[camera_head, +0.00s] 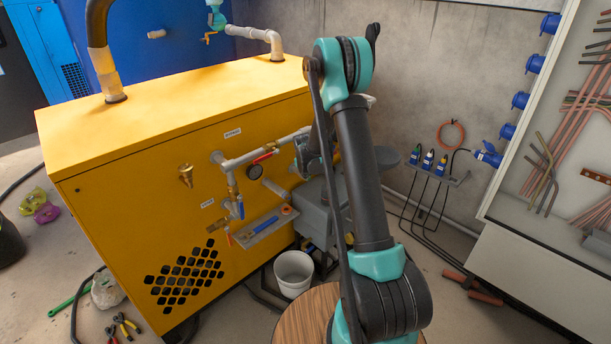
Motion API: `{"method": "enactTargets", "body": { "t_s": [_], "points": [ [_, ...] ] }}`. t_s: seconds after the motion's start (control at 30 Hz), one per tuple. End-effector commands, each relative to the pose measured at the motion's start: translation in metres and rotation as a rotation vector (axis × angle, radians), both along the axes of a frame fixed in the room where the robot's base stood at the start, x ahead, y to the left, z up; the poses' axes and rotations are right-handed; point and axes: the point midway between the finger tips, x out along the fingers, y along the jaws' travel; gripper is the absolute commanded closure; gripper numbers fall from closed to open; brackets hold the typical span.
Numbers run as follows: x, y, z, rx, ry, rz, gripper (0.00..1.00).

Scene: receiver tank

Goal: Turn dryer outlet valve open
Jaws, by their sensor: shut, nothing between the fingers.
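The yellow dryer cabinet (150,190) stands at left centre with grey pipework on its front. A red-handled lever valve (263,158) sits on the upper pipe, below a label reading bypass. A blue-handled valve (240,209) is on the vertical pipe below, with a red-orange handle (230,240) lower still. I cannot read which one is the dryer outlet. My gripper (303,158) is shut and empty by the right end of the upper pipe, partly hidden by my arm. I cannot tell if it touches the pipe.
A white bucket (294,272) and a round wooden top (303,318) stand in front. Grey machinery (318,205) is behind my arm. Pliers (125,325) lie on the floor.

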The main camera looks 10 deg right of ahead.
Motion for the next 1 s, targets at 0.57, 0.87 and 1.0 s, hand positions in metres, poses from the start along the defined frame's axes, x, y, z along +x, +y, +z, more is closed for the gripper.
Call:
{"method": "enactTargets", "body": {
  "t_s": [0.57,0.87,1.0],
  "points": [
    [0.0,-0.001,0.001,0.0,0.0,0.0,1.0],
    [0.0,-0.001,0.014,0.0,0.0,0.0,1.0],
    [0.0,0.0,0.016,0.0,0.0,0.0,1.0]
  ]
}}
